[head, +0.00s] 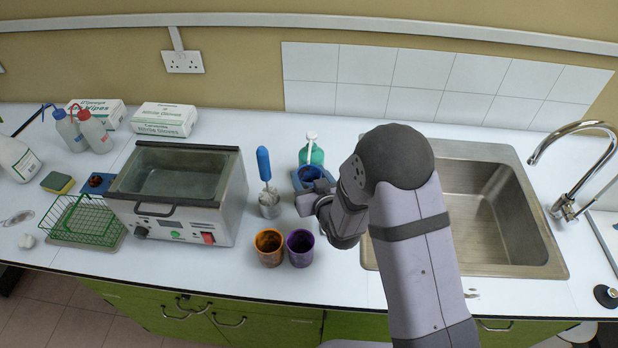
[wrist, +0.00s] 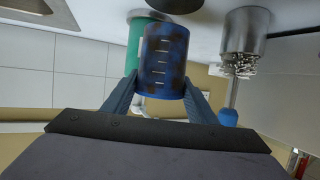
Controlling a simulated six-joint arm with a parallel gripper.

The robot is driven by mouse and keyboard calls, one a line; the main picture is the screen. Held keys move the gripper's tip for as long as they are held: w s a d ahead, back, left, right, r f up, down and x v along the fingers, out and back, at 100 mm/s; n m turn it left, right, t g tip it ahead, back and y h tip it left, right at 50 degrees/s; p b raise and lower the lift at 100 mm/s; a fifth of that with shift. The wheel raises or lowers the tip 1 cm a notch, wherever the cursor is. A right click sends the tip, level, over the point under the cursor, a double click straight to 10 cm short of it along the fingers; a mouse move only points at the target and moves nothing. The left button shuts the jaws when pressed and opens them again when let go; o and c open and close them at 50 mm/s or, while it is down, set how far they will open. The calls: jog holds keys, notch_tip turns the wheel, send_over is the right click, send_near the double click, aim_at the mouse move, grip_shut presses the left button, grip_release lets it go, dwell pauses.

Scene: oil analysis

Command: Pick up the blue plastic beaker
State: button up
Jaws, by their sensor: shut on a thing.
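The blue plastic beaker (wrist: 164,62) is stained with dark blotches and has white graduation marks. In the wrist view it sits between the two fingers of my gripper (wrist: 158,103), which is shut on it. In the head view the blue beaker (head: 310,173) shows behind my gripper (head: 318,192), partly hidden by the wrist.
An orange beaker (head: 269,247) and a purple beaker (head: 300,248) stand near the counter's front edge. A metal cup (head: 270,205) with a blue-handled brush (head: 264,164) is left of my gripper. A water bath (head: 183,192) stands further left. The sink (head: 492,217) is right.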

notch_tip(320, 180, up, 2)
jog(key=shift+r+p, duration=0.15)
jog(key=shift+p, duration=0.3)
jog(key=s+d+p, duration=0.8)
jog(key=s+d, duration=0.4)
jog(key=d, duration=0.3)
jog(key=shift+s+r, duration=0.2)
jog(key=shift+r, duration=0.1)
jog(key=shift+d, duration=0.1)
jog(key=s+d+f+n+g+y+b, duration=0.3)
jog(key=d+n+g+y+b, duration=0.1)
jog(key=d+n+y+b, duration=0.1)
jog(key=shift+s+d+f+n+g+y+b, duration=0.2)
jog(key=shift+d+n+g+y+b, duration=0.2)
jog(key=shift+n+y, duration=0.3)
